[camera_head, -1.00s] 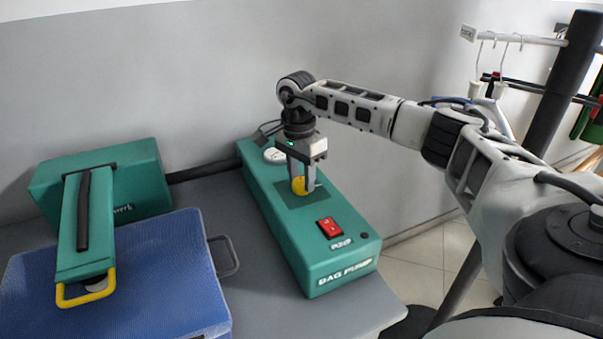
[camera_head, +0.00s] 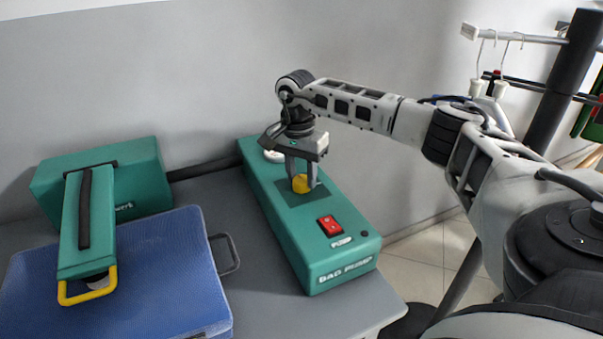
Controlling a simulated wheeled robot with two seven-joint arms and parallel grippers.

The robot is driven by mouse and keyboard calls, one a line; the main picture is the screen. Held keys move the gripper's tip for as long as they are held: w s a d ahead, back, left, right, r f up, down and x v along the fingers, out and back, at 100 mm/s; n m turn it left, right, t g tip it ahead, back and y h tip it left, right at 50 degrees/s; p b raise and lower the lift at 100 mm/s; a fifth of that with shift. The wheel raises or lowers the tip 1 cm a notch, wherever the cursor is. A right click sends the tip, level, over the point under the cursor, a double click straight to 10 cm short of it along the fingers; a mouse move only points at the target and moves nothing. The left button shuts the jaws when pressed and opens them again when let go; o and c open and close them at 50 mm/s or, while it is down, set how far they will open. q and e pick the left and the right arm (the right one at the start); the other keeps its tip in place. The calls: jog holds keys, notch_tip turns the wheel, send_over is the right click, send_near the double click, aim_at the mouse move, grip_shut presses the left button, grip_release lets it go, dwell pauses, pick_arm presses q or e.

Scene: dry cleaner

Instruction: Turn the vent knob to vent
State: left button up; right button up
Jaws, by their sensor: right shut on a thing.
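The yellow vent knob (camera_head: 300,184) sits on a dark panel on top of the green bag pump (camera_head: 290,225). My right gripper (camera_head: 302,180) points down over the pump, its fingers on either side of the knob and shut on it. The gripper covers part of the knob, and no vent marking can be read. My left gripper does not show.
A red switch (camera_head: 330,225) and a white round gauge (camera_head: 274,156) are also on the pump. A green machine with a yellow handle (camera_head: 88,284) and a blue bag (camera_head: 165,275) lie to the left. A garment rail (camera_head: 520,37) stands at the right.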

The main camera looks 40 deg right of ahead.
aim_at(298, 178)
jog(key=o, duration=1)
jog(key=shift+r, duration=0.1)
jog(key=r, duration=1)
jog(key=w+r, duration=0.1)
jog(key=r, duration=0.5)
jog(key=shift+a, duration=0.2)
jog(key=shift+s+f, duration=0.1)
